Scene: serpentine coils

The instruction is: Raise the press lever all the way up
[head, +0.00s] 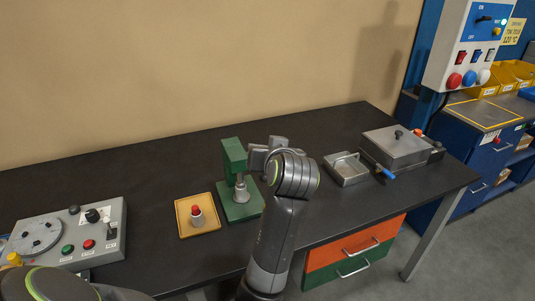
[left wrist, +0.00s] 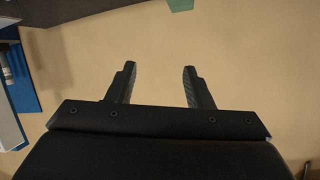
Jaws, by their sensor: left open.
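The green press (head: 234,161) stands upright on its green base near the middle of the dark workbench, with a grey ram (head: 241,190) at its front. I cannot make out its lever; my gripper and wrist cover the area just right of the press head. My left gripper (head: 262,153) is close beside the press head, on its right. In the left wrist view its two fingers (left wrist: 159,68) are apart, with only tan wall showing between them. A small green piece (left wrist: 180,5), probably part of the press, shows at the top edge there. My right gripper is not in view.
Left of the press is an orange tray (head: 184,222) with a red-topped part (head: 196,215). A control box (head: 65,235) sits at far left. A metal tray (head: 346,169) and a lidded grey box (head: 397,147) stand right. A switch panel (head: 472,45) hangs at upper right.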

